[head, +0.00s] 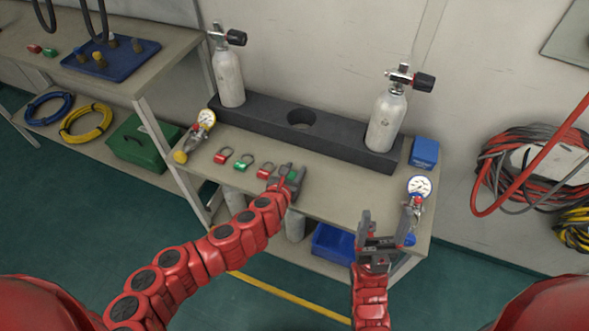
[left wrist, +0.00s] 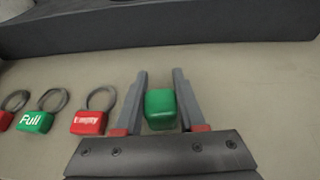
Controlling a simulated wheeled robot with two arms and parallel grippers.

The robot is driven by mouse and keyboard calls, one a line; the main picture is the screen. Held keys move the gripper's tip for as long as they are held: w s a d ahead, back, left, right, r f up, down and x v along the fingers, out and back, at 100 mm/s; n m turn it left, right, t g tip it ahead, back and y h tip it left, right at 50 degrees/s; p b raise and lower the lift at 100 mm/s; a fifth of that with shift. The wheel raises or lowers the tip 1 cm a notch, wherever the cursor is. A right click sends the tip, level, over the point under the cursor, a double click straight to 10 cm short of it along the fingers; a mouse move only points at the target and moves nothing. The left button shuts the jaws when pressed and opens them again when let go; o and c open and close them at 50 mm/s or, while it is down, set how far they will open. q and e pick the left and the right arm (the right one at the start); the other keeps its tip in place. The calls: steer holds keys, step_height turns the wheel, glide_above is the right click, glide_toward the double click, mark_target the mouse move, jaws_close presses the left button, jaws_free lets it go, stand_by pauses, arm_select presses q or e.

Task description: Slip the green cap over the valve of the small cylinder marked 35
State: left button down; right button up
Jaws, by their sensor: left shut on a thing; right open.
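My left gripper (head: 290,173) is low over the front of the bench, shut on the green cap (left wrist: 160,108), a small rounded block. The cap also shows between the fingers in the head view (head: 293,175). Two pale cylinders stand upright in a dark rack (head: 262,118): a left cylinder (head: 229,78) and a right cylinder (head: 386,120). Each has a bare metal valve with a black knob. Their markings are too small to read, so I cannot tell which is 35. My right gripper (head: 385,218) is open and empty by the bench's front right.
Red and green ringed tags, one a green Full tag (left wrist: 33,121) and one a red Empty tag (left wrist: 88,122), lie left of my left gripper. Gauges stand at the left (head: 206,120) and right (head: 419,187) ends. A blue box (head: 424,153) sits right of the rack, which has an empty hole.

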arm_select(q)
steer(key=shift+c, duration=2.1)
jaws_free()
steer(key=shift+s+r, duration=0.1)
steer(key=p+v, duration=0.6)
steer(key=v, duration=1.1)
steer(key=shift+a, duration=0.1)
